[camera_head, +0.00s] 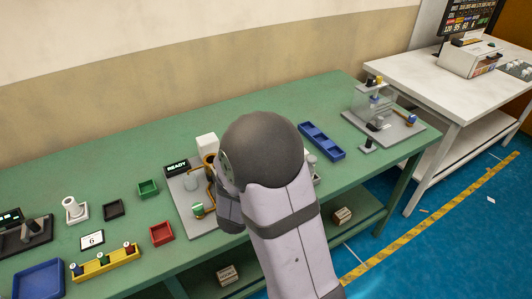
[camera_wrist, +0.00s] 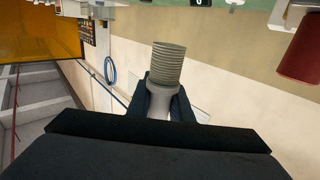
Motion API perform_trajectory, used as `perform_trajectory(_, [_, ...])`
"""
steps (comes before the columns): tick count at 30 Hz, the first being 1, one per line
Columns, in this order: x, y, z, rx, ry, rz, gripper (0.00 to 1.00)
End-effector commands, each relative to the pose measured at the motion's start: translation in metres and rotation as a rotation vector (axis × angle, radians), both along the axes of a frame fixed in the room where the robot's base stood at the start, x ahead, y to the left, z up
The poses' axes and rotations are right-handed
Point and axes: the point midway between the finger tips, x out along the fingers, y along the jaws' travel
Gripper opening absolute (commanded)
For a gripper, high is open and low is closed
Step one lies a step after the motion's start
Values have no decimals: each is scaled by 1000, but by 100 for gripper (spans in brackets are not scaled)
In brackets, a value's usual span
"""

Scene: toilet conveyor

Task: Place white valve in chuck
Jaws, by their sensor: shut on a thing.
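My gripper (camera_wrist: 167,96) is shut on the white valve (camera_wrist: 168,66), a pale part with a ribbed, threaded end and a smooth neck between the two dark fingers. The valve points away from the gripper in the wrist view. In the head view my arm covers the middle of the bench and hides the fingertips and the valve. The grey station with the "READY" display (camera_head: 176,168) is just left of my arm, partly hidden by it. I cannot make out the chuck for certain in either view.
On the green bench (camera_head: 120,167) are a blue divided tray (camera_head: 321,141), a green bin (camera_head: 148,189), a red bin (camera_head: 161,233), a yellow rack (camera_head: 105,263) and a white cylinder on a base (camera_head: 71,208). A red cylinder (camera_wrist: 301,50) is near the wrist view's right edge.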

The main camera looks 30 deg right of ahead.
Motion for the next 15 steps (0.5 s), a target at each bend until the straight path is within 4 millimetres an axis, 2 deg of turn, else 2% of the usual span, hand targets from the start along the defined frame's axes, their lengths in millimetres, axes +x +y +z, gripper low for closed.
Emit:
perform_trajectory(1, [0,0,8,-1,-5,0,0])
perform_trajectory(6, [0,0,24,-1,-4,0,0])
perform_trajectory(15, [0,0,34,-1,-1,1,0])
